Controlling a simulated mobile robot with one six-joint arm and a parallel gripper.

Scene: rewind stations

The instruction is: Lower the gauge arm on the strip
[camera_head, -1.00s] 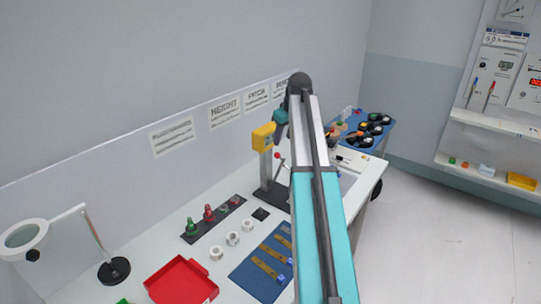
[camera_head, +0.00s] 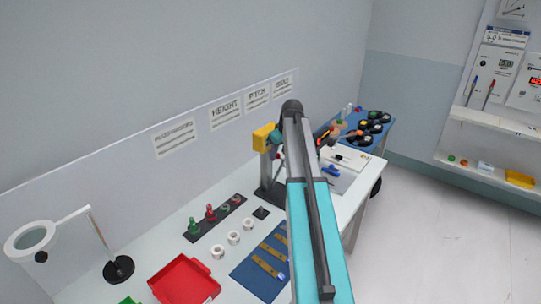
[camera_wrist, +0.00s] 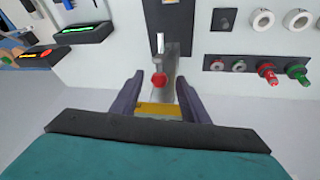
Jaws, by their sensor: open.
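The gauge has a yellow head (camera_head: 263,137) on a grey post above a dark base (camera_head: 270,193), at the back of the white bench. In the wrist view the yellow head (camera_wrist: 160,110) lies low between my fingers. A red ball knob (camera_wrist: 158,79) on the gauge shows between the fingertips. My gripper (camera_wrist: 158,80) is open, with one finger on each side of the knob; I cannot tell whether either touches it. In the head view my arm hides the gripper's fingers. I cannot make out a strip under the gauge.
Brass-coloured strips lie on a blue mat (camera_head: 246,274) at the front. White rolls (camera_head: 233,238), a dark rack (camera_head: 216,222) with red and green pieces, a red tray (camera_head: 175,284) and a magnifier lamp (camera_head: 118,268) stand left. A blue table (camera_head: 380,138) holds several discs beyond.

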